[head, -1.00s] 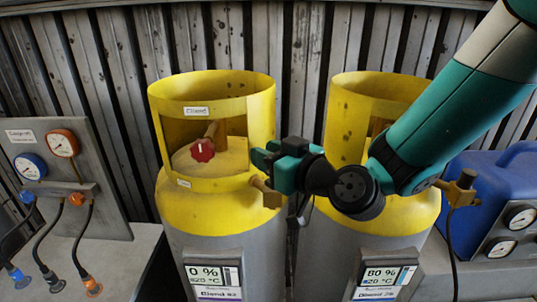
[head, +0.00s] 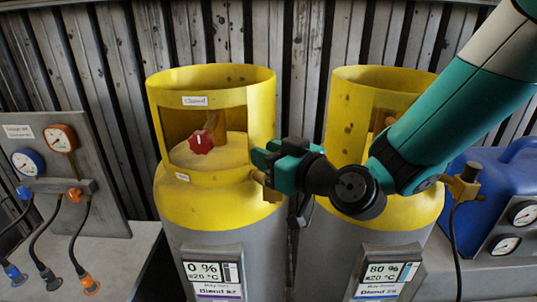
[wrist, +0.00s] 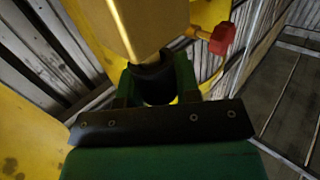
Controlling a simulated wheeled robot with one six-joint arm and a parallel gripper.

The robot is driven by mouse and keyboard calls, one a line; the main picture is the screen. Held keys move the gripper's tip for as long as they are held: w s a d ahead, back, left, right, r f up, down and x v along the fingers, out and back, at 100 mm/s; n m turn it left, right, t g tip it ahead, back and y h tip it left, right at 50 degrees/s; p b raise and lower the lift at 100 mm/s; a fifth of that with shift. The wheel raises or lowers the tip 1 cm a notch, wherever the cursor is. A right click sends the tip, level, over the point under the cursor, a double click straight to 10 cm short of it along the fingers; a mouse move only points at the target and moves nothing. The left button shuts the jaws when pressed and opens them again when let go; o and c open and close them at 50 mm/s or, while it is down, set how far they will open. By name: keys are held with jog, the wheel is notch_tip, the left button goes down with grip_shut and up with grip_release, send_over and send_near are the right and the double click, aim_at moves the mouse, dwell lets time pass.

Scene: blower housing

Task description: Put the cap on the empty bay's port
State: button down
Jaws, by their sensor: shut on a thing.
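The left yellow-topped cylinder (head: 215,205) has a display (head: 212,272) reading 0 %. Its brass port (head: 266,187) sticks out on the right side of its shoulder and fills the top of the wrist view (wrist: 150,22). My gripper (head: 262,160) is at this port, coming from the right. In the wrist view my gripper (wrist: 157,82) is shut on a dark round cap (wrist: 155,78) between its green fingers. The cap is at the end of the brass block, in line or nearly so. I cannot tell whether it is seated.
A red valve knob (head: 201,142) sits inside the left collar. The right cylinder (head: 380,215), reading 80 %, stands close beside, with a hose on its brass fitting (head: 465,184). A gauge panel (head: 60,165) with hoses is at left, a blue case (head: 490,205) at right.

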jog(key=shift+f+b, duration=0.65)
jog(key=shift+b, duration=0.1)
jog(key=c, duration=0.8)
grip_release()
jog(key=shift+o, duration=0.2)
